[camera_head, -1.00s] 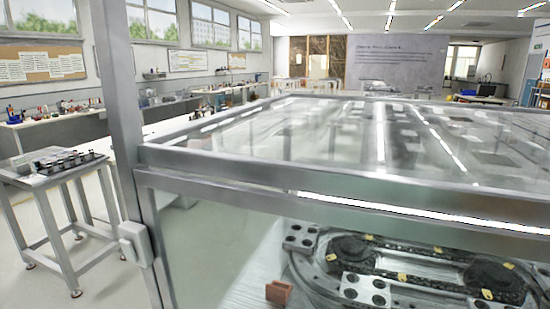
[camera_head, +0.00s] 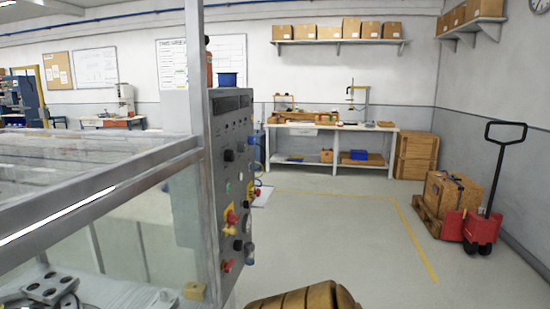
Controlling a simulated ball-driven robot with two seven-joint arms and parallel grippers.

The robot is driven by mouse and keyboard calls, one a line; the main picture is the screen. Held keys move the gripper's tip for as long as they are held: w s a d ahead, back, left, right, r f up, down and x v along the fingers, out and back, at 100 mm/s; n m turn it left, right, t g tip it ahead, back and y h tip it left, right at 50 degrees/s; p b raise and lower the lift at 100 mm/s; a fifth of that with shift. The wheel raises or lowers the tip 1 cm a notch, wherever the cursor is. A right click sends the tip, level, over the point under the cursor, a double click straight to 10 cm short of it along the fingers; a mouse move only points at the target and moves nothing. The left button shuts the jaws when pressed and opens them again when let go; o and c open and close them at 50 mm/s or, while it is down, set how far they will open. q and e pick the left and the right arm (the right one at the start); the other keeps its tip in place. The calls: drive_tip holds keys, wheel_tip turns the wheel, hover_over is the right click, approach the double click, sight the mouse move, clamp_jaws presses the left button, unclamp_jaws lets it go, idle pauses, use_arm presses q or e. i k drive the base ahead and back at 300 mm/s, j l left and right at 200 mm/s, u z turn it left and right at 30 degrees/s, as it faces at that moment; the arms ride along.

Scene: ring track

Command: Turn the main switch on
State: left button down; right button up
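A grey control panel (camera_head: 232,175) stands at the corner of the glass-walled frame, seen at a steep angle. It carries several knobs, buttons and plugs. A red switch handle on a yellow plate (camera_head: 230,218) sits at mid-height on its face; it looks like the main switch, but its on or off position cannot be read. Another red knob (camera_head: 227,265) is lower down, and a red part on yellow (camera_head: 255,193) is at the right edge. Neither of my grippers is in view.
The glass-topped enclosure (camera_head: 100,205) fills the left. Right of the panel the floor (camera_head: 340,235) is open, with a yellow line. A workbench (camera_head: 330,130) stands behind; a red pallet truck (camera_head: 470,225) is right. A brown ribbed shape (camera_head: 305,298) at the bottom edge is unclear.

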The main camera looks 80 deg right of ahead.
sight(232, 220)
drive_tip(key=z, duration=2.3)
drive_tip(key=i+l+z, duration=0.15)
drive_tip(key=l, duration=0.15)
